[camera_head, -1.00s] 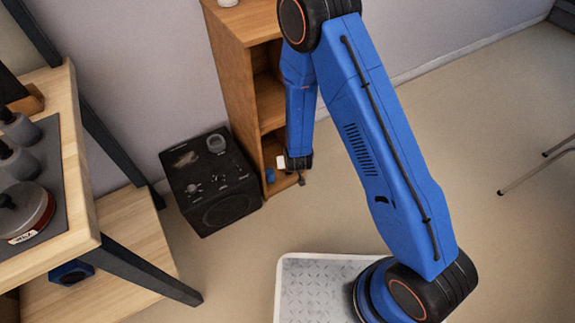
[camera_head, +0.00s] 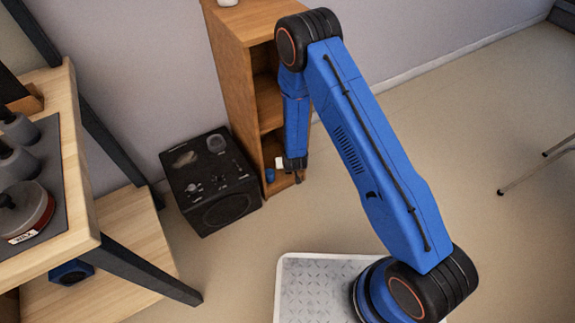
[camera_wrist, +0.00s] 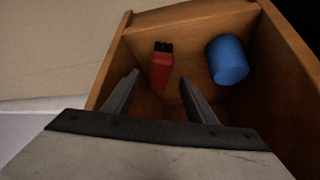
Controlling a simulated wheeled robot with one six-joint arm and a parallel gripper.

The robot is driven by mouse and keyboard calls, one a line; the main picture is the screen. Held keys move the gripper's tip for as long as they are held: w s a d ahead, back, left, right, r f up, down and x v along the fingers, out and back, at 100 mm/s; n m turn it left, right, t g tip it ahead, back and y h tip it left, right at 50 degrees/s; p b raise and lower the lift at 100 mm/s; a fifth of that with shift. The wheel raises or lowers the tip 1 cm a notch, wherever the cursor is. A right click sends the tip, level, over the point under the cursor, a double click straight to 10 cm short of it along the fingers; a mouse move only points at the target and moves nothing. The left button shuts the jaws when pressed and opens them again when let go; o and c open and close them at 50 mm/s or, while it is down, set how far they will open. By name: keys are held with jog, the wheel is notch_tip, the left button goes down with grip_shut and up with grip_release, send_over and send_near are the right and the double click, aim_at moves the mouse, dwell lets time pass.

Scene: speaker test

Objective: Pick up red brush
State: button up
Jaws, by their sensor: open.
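The red brush (camera_wrist: 161,70) shows in the wrist view inside a wooden compartment, with its dark bristles at the top of the picture. My gripper (camera_wrist: 160,84) is open, and its two fingers reach into the compartment. The brush appears between and just beyond the fingertips, with nothing held; I cannot tell the exact depth between them. In the head view my gripper (camera_head: 298,176) is small at the lowest shelf of the wooden bookcase (camera_head: 229,68). The brush cannot be made out in the head view.
A blue cylinder (camera_wrist: 228,60) stands right of the brush, close to the compartment wall (camera_wrist: 292,62); it also shows in the head view (camera_head: 270,175). A black speaker box (camera_head: 211,181) is on the floor left of the bookcase. Open floor lies to the right.

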jog(key=x, duration=0.3)
jog(key=shift+w+f, duration=0.2)
jog(key=shift+w, duration=0.05)
jog(key=c, duration=1.3)
jog(key=shift+o, duration=0.2)
jog(key=shift+s+r, duration=0.2)
jog(key=shift+r, duration=0.35)
notch_tip(320, 180, up, 6)
jog(key=shift+w+r, duration=0.1)
jog(key=s+d, duration=1.1)
jog(key=s, duration=0.5)
jog(key=shift+s, duration=0.2)
